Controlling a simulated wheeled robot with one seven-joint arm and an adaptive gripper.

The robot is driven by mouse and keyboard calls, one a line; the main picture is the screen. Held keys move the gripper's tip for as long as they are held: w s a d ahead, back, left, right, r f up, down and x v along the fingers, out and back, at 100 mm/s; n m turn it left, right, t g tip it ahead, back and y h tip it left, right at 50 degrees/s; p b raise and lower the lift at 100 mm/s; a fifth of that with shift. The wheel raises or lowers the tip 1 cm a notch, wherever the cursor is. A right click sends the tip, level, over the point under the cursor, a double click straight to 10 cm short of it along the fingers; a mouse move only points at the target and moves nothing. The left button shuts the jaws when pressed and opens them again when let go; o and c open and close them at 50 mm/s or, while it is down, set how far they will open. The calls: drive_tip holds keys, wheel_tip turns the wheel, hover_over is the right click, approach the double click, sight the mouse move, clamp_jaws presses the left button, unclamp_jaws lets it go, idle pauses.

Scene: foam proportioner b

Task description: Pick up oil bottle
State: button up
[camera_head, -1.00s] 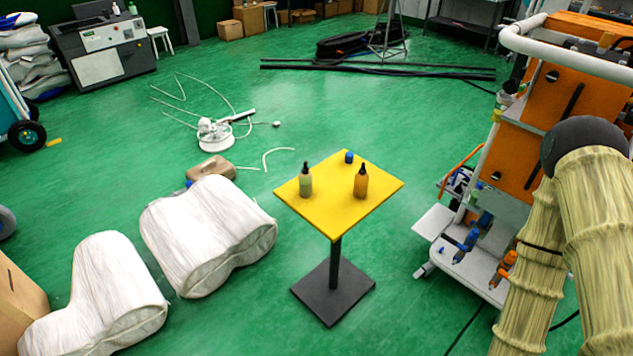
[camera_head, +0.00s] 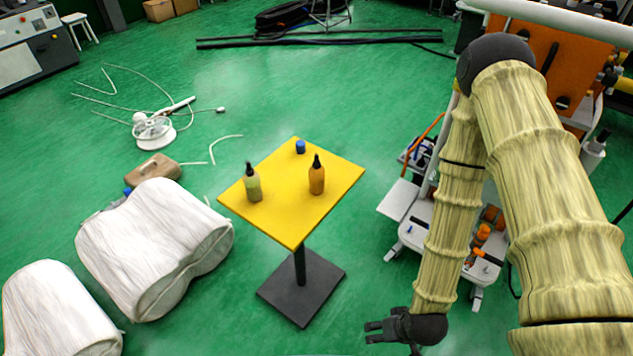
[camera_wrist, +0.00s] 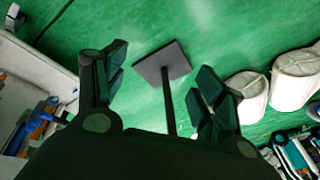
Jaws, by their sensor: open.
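Two bottles with black tops stand upright on a small yellow table (camera_head: 283,222). The left one is a pale green and tan bottle (camera_head: 253,184), and the right one is an amber-orange bottle (camera_head: 317,177). I cannot tell from the pictures which one is the oil bottle. My gripper (camera_head: 372,332) is open and empty, low and to the right of the table, apart from it. In the wrist view my gripper's fingers (camera_wrist: 158,80) are spread, with the table's dark base (camera_wrist: 163,63) and post showing between them. The bottles are not visible in the wrist view.
A small blue cap-like object (camera_head: 300,147) sits at the table's back corner. A cart with orange panels and white shelves (camera_head: 400,198) stands to the right, behind my arm. White wrapped bundles (camera_head: 155,248) lie on the left.

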drive_tip(key=w+a+r+n+t+y+b, duration=0.1)
drive_tip(key=w+a+t+y+b, duration=0.25)
drive_tip(key=w, duration=0.65)
drive_tip(key=w+a+r+n+t+y+b, duration=0.1)
drive_tip(key=w+a+n+t+b, duration=0.15)
drive_tip(key=w+a+b, duration=0.55)
drive_tip(key=n+t+y+b, duration=0.3)
drive_tip(key=t+y+b, duration=0.1)
drive_tip(key=t+b, duration=0.2)
approach(321, 179)
drive_tip(key=w, duration=0.1)
drive_tip(key=x, duration=0.5)
drive_tip(key=shift+a, duration=0.3)
drive_tip(key=shift+x, duration=3)
drive_tip(key=shift+d+f, duration=0.1)
drive_tip(key=shift+f, duration=0.05)
drive_tip(key=c, duration=0.8)
